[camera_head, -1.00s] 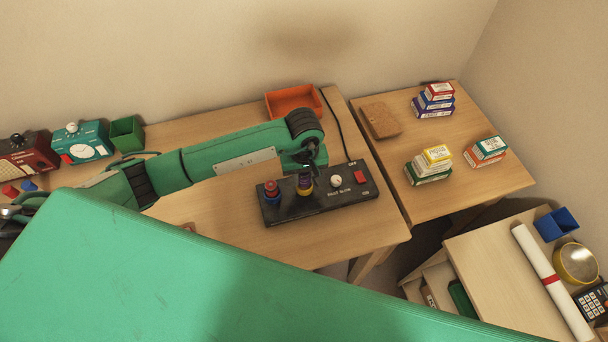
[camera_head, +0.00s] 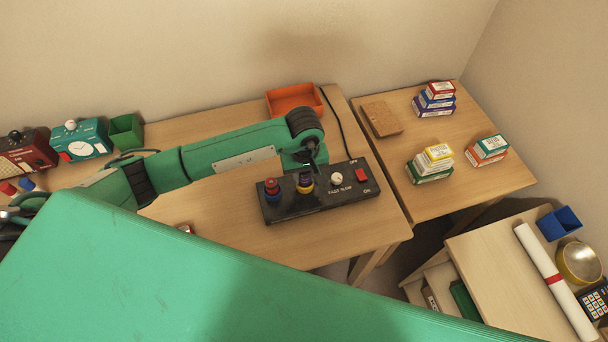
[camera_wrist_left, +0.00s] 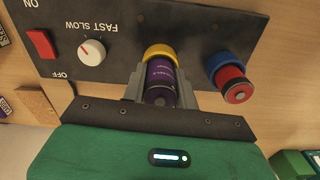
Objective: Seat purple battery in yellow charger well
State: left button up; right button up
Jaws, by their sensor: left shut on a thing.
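The charger (camera_head: 326,192) is a black box on the desk, with a yellow well, a blue well, a white knob and a red switch. The purple battery (camera_wrist_left: 161,84) stands at the yellow well (camera_wrist_left: 160,51) in the left wrist view, its far end at or inside the yellow ring. How deep it sits is hidden. My left gripper (camera_wrist_left: 161,92) is shut on the purple battery, a finger on each side of it. In the head view the left gripper (camera_head: 306,170) is above the charger. A red battery (camera_wrist_left: 236,88) stands in the blue well (camera_wrist_left: 226,66). My right gripper is not in view.
An orange tray (camera_head: 293,101) lies behind the charger, with a black cable to its right. A second desk at right holds a brown pad (camera_head: 381,119) and stacked small boxes (camera_head: 434,101).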

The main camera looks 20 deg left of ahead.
pick_arm(q)
jog(key=shift+s+f, duration=0.2)
jog(key=shift+f, duration=0.05)
jog(key=shift+w+r, duration=0.15)
jog(key=shift+r, duration=0.2)
jog(key=shift+r, duration=0.15)
dwell(0.3)
jog(key=shift+w, duration=0.1)
dwell(0.7)
jog(key=shift+f+b, duration=0.3)
jog(key=shift+b, duration=0.2)
